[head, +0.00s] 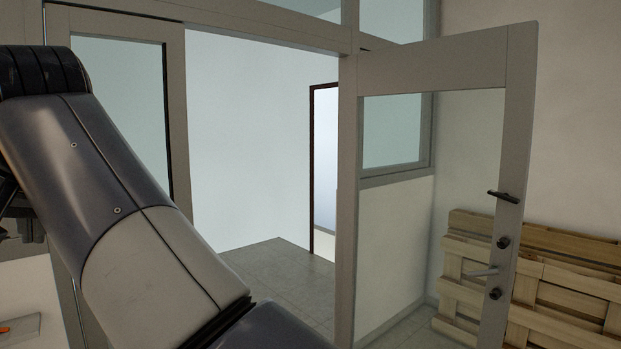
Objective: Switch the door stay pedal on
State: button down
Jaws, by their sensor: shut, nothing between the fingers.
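A glazed door (522,110) with a pale grey frame stands open on the right, swung toward me. The door's bottom edge is below the picture, and no stay pedal shows. My arm fills the left side, running from the upper left to the bottom middle. I cannot make out my gripper in this view.
The doorway beside the door is clear, with a tiled floor (275,268) beyond it. Wooden pallets (570,270) lean against the wall behind the door at right. A fixed glazed panel (175,100) borders the doorway on the left.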

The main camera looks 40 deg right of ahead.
aim_at(505, 196)
jog(key=z, duration=0.75)
jog(key=i+l+z, duration=0.15)
jog(key=z, duration=0.3)
jog(key=i+l+z, duration=0.2)
jog(key=z, duration=0.25)
jog(key=i+l+z, duration=0.15)
jog(key=z, duration=0.3)
jog(key=i+z, duration=0.25)
jog(key=z, duration=0.2)
jog(key=i+j+z, duration=0.15)
jog(key=i, duration=0.35)
jog(key=i+j+z, duration=0.1)
jog(key=i, duration=0.4)
jog(key=i+j+z, duration=0.15)
jog(key=i, duration=0.3)
